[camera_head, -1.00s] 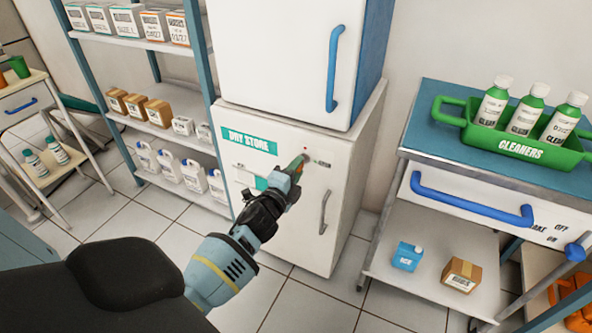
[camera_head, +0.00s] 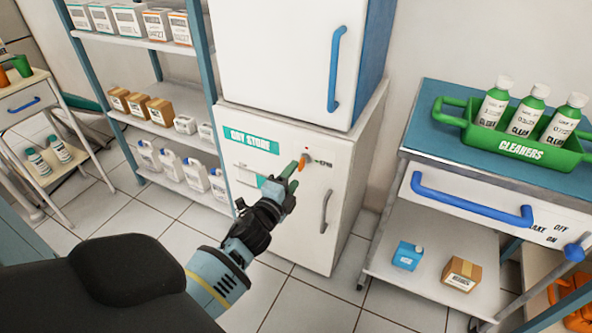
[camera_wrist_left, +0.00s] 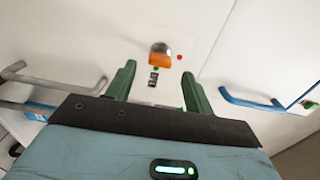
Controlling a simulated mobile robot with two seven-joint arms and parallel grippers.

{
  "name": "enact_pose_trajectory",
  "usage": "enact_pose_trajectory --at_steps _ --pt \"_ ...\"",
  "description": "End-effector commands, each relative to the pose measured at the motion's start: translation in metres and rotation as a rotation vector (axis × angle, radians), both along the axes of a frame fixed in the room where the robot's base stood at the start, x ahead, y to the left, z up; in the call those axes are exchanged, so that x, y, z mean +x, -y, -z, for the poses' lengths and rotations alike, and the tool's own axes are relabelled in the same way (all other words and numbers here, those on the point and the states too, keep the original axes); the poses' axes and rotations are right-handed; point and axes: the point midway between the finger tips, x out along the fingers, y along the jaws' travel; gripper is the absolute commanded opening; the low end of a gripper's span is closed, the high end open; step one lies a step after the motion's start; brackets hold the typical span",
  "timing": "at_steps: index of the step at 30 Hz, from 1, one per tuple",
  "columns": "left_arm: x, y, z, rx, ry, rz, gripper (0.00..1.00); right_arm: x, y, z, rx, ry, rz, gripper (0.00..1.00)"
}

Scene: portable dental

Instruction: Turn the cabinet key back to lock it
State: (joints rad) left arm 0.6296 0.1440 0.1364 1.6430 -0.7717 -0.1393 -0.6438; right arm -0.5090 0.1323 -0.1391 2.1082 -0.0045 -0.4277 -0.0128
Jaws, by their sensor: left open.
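The white cabinet (camera_head: 258,190) carries a teal sign with lettering. An orange key (camera_head: 304,161) sits in its metal lock on the upper right of the front, with a red dot above it and a small label beside it. In the left wrist view the key (camera_wrist_left: 159,60) shows just beyond and between the green fingertips. My left gripper (camera_head: 291,177) is open and empty in front of the cabinet, slightly left of and below the key, apart from it. A grey handle (camera_head: 324,211) is below the lock. My right gripper is out of view.
A fridge with a blue handle (camera_head: 333,68) stands on the cabinet. A shelf of boxes and bottles (camera_head: 160,125) is at left. At right a cart (camera_head: 435,135) bears a green cleaners crate (camera_head: 450,117). Tiled floor is clear in front of the cabinet.

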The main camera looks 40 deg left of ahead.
Motion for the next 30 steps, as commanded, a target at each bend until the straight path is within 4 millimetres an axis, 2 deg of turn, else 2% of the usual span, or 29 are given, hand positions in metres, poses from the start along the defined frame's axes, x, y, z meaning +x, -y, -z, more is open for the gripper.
enact_pose_trajectory --at_steps 3,9,30 --pt "-0.018 0.004 -0.001 0.000 -0.001 -0.001 0.53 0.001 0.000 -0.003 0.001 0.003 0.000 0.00" --pt "-0.037 0.008 0.000 0.000 -0.001 -0.001 0.53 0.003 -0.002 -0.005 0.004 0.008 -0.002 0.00" --pt "-0.043 0.010 0.003 -0.010 -0.006 0.001 0.53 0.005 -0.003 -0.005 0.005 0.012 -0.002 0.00"
